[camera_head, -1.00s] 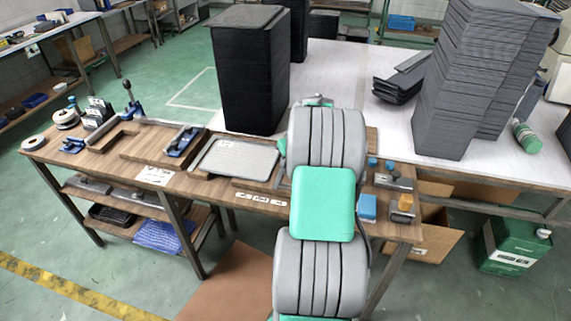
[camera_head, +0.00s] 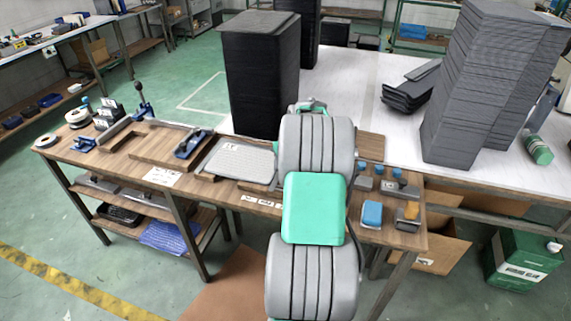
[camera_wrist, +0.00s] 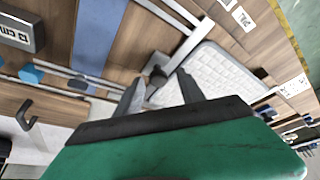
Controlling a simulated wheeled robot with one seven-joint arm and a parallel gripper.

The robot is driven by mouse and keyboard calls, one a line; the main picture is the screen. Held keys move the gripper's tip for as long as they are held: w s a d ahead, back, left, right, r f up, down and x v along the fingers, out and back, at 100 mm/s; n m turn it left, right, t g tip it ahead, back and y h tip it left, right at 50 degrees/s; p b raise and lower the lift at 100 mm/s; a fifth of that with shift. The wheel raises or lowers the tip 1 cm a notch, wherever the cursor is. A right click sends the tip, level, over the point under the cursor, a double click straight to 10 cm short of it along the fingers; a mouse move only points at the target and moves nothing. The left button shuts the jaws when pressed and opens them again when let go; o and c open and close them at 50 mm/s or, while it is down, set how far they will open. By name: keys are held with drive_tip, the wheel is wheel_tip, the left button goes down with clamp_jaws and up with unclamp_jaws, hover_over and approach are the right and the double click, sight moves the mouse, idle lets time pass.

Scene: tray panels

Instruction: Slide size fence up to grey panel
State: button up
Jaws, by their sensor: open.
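The grey panel (camera_head: 240,160) lies flat on the wooden workbench, left of my arm in the head view. In the wrist view it is a pale, finely patterned plate (camera_wrist: 210,75). A metal bar that looks like the size fence (camera_wrist: 187,45) runs along the panel's near side, with a small dark knob (camera_wrist: 157,74) at its lower end. I cannot tell whether bar and panel touch. My gripper (camera_wrist: 160,82) is open, its fingertips on either side of the knob, with no clear grip on it. In the head view my arm hides the gripper and fence.
Small blue and grey blocks (camera_head: 372,213) and metal tools stand on the bench right of my arm. A clamp tool (camera_head: 192,144) lies left of the panel. Tall dark panel stacks (camera_head: 262,75) rise behind on the white table. A blue strip (camera_wrist: 100,40) crosses the wrist view.

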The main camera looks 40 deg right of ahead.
drive_tip(key=v, duration=0.7)
drive_tip(key=shift+s+r, duration=0.25)
drive_tip(key=shift+r, duration=0.1)
drive_tip(key=shift+c, duration=0.3)
